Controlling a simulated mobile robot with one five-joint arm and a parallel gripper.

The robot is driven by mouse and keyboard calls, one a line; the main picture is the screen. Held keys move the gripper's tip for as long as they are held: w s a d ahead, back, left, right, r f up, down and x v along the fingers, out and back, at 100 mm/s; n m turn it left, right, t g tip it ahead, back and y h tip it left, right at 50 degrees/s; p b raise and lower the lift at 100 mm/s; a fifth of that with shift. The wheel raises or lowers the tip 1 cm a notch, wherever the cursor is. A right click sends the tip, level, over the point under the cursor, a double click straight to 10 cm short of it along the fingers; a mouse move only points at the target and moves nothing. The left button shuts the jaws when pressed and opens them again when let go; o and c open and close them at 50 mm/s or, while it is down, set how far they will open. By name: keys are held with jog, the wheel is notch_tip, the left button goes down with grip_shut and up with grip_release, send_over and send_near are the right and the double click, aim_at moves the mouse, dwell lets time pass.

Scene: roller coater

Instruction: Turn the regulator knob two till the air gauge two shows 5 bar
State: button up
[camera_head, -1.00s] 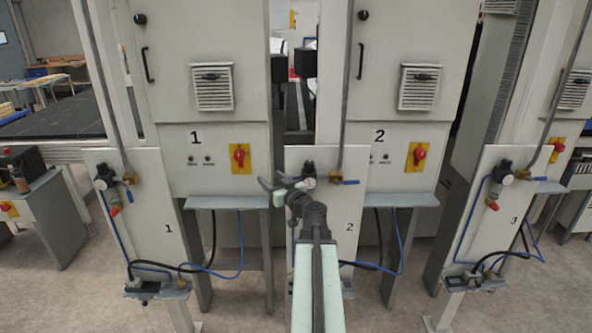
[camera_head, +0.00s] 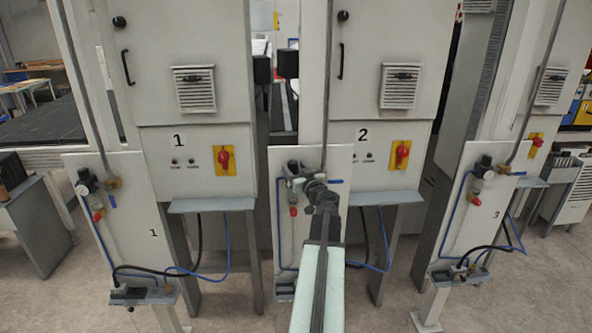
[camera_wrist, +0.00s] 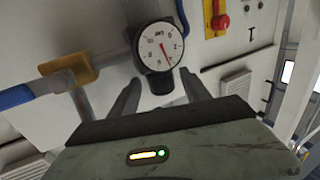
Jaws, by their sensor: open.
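Regulator two's dark knob (camera_head: 293,166) shows at the upper left of panel two (camera_head: 310,250), partly behind my gripper (camera_head: 302,184). In the wrist view the dark knob (camera_wrist: 158,83) sits between the open fingers of my gripper (camera_wrist: 160,80), with no clear contact on either side. Air gauge two (camera_wrist: 158,47) is a round white dial with a black rim, seen tilted and roughly upside down. Its red needle points to the lower right in the picture; the figures are too small to read surely. In the head view the gauge is mostly hidden.
A blue valve handle (camera_wrist: 15,97) on a brass fitting (camera_wrist: 68,71) is left of the gauge in the wrist view. A red switch on a yellow plate (camera_wrist: 215,18) is to the right. Panels one (camera_head: 125,215) and three (camera_head: 460,215) stand either side.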

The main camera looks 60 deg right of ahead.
jog(key=shift+w, duration=0.1)
grip_shut()
jog(key=shift+w+a+m+g+h, duration=0.15)
jog(key=shift+a+m+g+h, duration=0.1)
jog(key=shift+m+g+h, duration=1.25)
jog(key=shift+g+h, duration=0.1)
jog(key=shift+h, duration=0.2)
grip_release()
